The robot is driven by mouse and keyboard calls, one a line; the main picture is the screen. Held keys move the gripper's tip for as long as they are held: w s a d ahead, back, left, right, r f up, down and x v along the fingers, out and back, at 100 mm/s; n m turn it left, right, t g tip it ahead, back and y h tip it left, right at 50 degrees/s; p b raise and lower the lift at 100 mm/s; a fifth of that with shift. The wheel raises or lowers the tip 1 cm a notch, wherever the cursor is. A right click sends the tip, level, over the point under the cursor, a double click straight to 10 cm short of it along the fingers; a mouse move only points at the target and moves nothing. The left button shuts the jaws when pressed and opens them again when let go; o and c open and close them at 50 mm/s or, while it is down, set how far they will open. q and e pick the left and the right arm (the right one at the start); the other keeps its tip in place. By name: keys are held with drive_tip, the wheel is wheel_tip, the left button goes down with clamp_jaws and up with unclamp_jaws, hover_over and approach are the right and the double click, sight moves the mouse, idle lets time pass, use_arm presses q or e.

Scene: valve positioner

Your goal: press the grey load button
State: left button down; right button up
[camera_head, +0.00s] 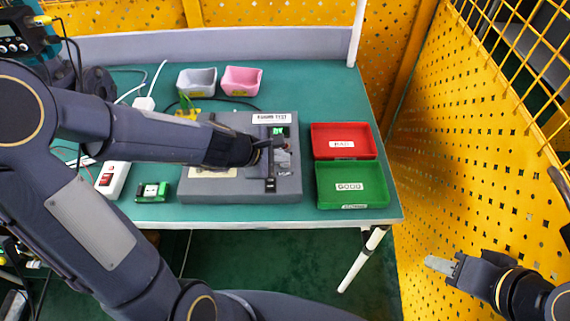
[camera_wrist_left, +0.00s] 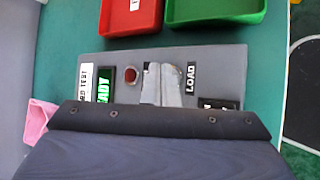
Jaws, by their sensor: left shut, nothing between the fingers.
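The grey test box (camera_head: 215,188) sits on the green table, with a white "LOAD" label (camera_wrist_left: 191,78) on its panel in the left wrist view. My left gripper (camera_head: 281,159) reaches over the right part of the box, shut and empty. In the left wrist view its fingertips (camera_wrist_left: 162,84) are over the panel, between the round red part (camera_wrist_left: 130,75) and the LOAD label. The grey load button is not distinguishable; the fingers may hide it. Contact cannot be told. My right gripper (camera_head: 440,265) hangs off the table at lower right, its fingers seen too edge-on to judge.
A red tray (camera_head: 373,145) and a green "GOOD" tray (camera_head: 382,184) lie right of the box. Grey (camera_head: 197,82) and pink (camera_head: 241,80) bins stand behind it. A green circuit board (camera_head: 151,191) and power strip (camera_head: 112,180) lie left. A lit green display (camera_wrist_left: 104,88) is on the panel.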

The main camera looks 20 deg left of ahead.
sight(281, 168)
use_arm(q)
drive_tip(key=shift+f+b, duration=0.35)
drive_tip(key=shift+f, duration=0.15)
idle(0.6)
drive_tip(key=shift+r, duration=0.1)
drive_tip(key=shift+r+p, duration=0.75)
drive_tip(key=shift+p, duration=0.05)
wheel_tip(281, 168, up, 5)
drive_tip(key=p, duration=0.4)
drive_tip(key=shift+p, duration=0.4)
idle(0.4)
